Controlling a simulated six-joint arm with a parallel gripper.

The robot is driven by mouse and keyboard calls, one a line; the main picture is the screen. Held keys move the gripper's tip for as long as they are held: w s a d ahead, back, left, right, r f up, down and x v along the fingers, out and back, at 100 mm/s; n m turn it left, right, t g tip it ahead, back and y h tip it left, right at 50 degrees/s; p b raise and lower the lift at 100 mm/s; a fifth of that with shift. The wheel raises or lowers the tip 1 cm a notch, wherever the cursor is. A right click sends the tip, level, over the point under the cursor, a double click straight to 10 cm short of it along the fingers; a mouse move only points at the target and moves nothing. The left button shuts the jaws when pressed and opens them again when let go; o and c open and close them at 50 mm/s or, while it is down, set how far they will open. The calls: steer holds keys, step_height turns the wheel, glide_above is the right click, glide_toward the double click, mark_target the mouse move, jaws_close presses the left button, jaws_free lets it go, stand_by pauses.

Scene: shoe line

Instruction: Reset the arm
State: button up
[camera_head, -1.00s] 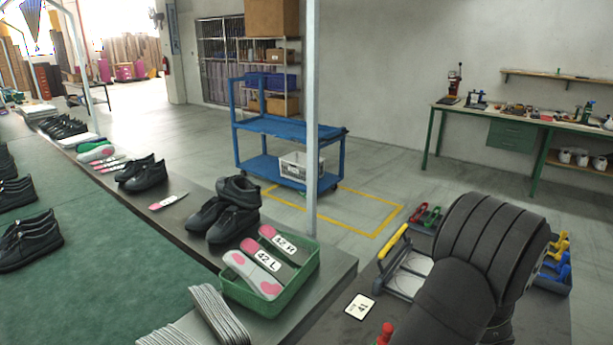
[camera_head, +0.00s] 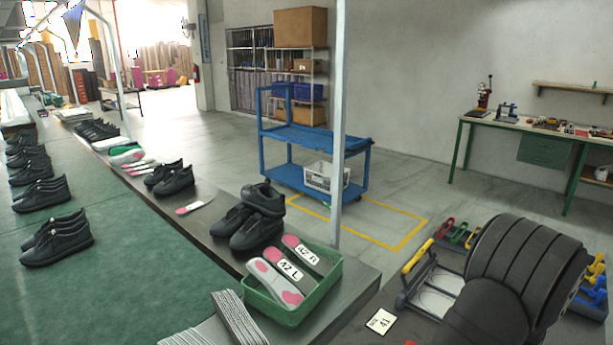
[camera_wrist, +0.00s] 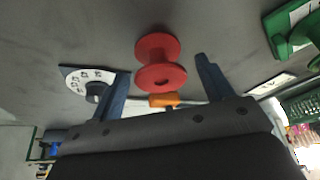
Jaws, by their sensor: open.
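My arm shows as dark, ribbed links at the right of the head view, over the bench at the lower right. My gripper is hidden there. In the wrist view my gripper (camera_wrist: 162,64) is open, with its two blue-grey fingers apart. A red spool-shaped piece (camera_wrist: 160,76) shows between and beyond the fingertips. I cannot tell how far it is from them, and no grip on it shows.
An orange piece (camera_wrist: 164,100) and a white dial (camera_wrist: 92,80) show near the fingers. A yellow-handled fixture (camera_head: 430,284) and a card marked 41 (camera_head: 381,321) lie beside my arm.

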steer(key=d+v, duration=0.1)
steer(key=v, duration=0.9)
steer(key=x, duration=0.7)
steer(key=a+x, duration=0.1)
steer(key=x, duration=0.3)
steer(key=shift+w+f, duration=0.1)
steer(key=shift+f, duration=0.3)
step_height(320, 180, up, 4)
steer(key=s+d+r, duration=0.2)
steer(key=s+r, duration=0.5)
steer(key=s, duration=0.4)
steer(key=w+a+n+y, duration=0.1)
steer(key=w+a+n, duration=0.2)
steer(key=w+a, duration=0.95)
steer(key=w+a+n+y, duration=0.1)
steer(key=w+a+n, duration=0.2)
steer(key=w+a, duration=0.95)
steer(key=w+a+n, duration=0.1)
steer(key=w+a, duration=0.6)
steer(key=w, duration=0.3)
steer(key=shift+w+a+n+g+y, duration=0.2)
steer(key=shift+n+g+y, duration=0.1)
steer(key=shift+y, duration=0.1)
steer(key=shift+s+d, duration=0.1)
